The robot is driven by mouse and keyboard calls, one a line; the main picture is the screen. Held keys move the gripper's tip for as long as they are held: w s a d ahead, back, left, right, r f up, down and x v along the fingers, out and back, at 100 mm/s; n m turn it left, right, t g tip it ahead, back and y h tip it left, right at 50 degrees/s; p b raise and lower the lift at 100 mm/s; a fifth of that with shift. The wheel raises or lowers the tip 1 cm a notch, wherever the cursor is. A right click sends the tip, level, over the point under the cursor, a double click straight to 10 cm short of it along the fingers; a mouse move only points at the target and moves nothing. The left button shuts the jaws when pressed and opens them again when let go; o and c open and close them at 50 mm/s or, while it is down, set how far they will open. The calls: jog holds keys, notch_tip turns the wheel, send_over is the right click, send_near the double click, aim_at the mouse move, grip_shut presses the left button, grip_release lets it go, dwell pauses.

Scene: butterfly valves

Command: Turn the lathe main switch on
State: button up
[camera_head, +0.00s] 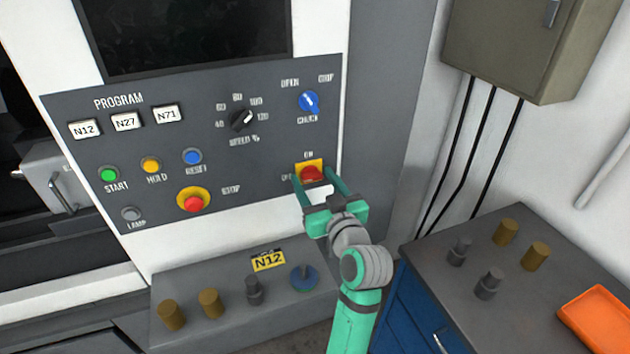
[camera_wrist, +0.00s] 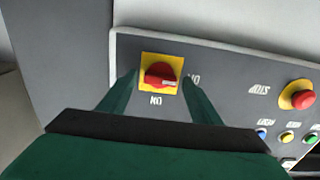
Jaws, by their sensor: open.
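The main switch (camera_head: 312,172) is a red rotary knob on a yellow square plate at the lower right of the grey control panel (camera_head: 262,150). "ON" is printed above it, and a partly hidden label lies to its left. My gripper (camera_head: 316,190) is open in front of the switch, one finger to each side of the plate. In the wrist view the red knob (camera_wrist: 161,75) appears upside down between the fingers, with a white mark pointing toward the label at right. The fingers look apart from the knob; whether they touch the panel I cannot tell.
A red stop button (camera_head: 194,203), a speed dial (camera_head: 242,120) and a blue chuck knob (camera_head: 309,102) share the panel. A ledge (camera_head: 235,315) with several cylinders lies below. A workbench (camera_head: 520,305) with an orange tray (camera_head: 597,318) stands at right.

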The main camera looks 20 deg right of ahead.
jog(key=c, duration=1)
jog(key=shift+c, duration=0.2)
jog(key=shift+m, duration=0.4)
jog(key=m, duration=0.3)
jog(key=shift+d+m, duration=0.1)
jog(key=shift+m, duration=0.2)
jog(key=m, duration=0.4)
jog(key=shift+m, duration=0.3)
jog(key=m, duration=0.4)
jog(key=shift+d+f+m, duration=0.1)
jog(key=shift+m, duration=0.2)
jog(key=shift+d+m, duration=0.1)
jog(key=shift+m, duration=2.1)
jog(key=shift+f, duration=0.1)
